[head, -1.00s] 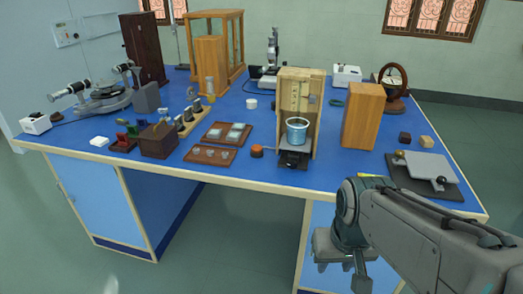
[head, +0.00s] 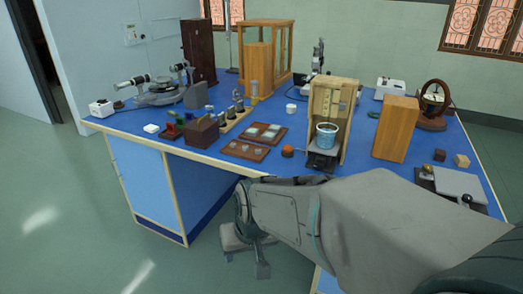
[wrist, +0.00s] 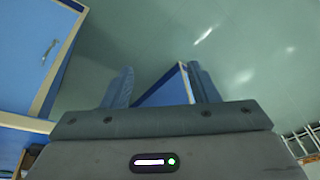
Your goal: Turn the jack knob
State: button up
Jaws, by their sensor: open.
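The jack (head: 322,160) is a small dark-based stand under a blue beaker (head: 326,135), inside an open-fronted wooden case (head: 345,105) near the front edge of the blue table. Its knob is too small to make out clearly. My gripper (head: 248,262) hangs in front of the table, below its top, left of and nearer than the jack. In the wrist view, my gripper (wrist: 162,88) has its two fingers apart with nothing between them. The jack is not in the wrist view.
Left of the case are a round orange-topped object (head: 288,151) and brown trays (head: 246,150). A plain wooden box (head: 396,128) stands to its right. Open floor lies left of the table.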

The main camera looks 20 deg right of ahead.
jog(key=w+d+f+m+t+p, duration=0.1)
jog(key=w+d+f+m+t, duration=0.2)
jog(key=w, duration=0.6)
jog(key=m+t+h+p, duration=0.3)
jog(key=m+t+h, duration=0.25)
jog(key=h, duration=0.85)
send_near(318, 166)
jog(key=p+x, duration=0.1)
jog(key=x, duration=0.8)
jog(key=shift+a+f, duration=0.1)
